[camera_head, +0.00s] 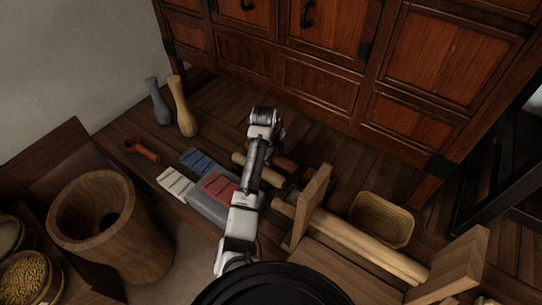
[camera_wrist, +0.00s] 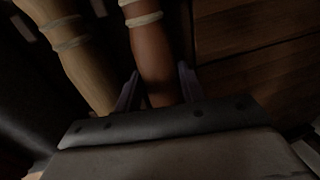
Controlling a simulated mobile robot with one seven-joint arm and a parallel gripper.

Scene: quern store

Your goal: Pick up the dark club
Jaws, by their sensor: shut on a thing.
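The dark club (camera_wrist: 152,48), reddish brown with pale bands, runs up between the two fingers of my gripper (camera_wrist: 157,84) in the wrist view. The fingers are shut on it, one on each side. Its lower end is hidden by the gripper body. In the head view the dark club (camera_head: 286,166) shows only in part, low by the floor behind my arm. My fingertips are hidden there. I cannot tell whether the club touches the floor. A pale club (camera_wrist: 72,50) with bands lies beside it, and its pale wood also shows in the head view (camera_head: 268,175).
A wooden cabinet (camera_head: 325,85) stands behind. A wooden stand (camera_head: 310,205) with a pale roller and a basket (camera_head: 382,219) are at right. Two upright pestles (camera_head: 183,108) and a large mortar (camera_head: 95,200) are further left.

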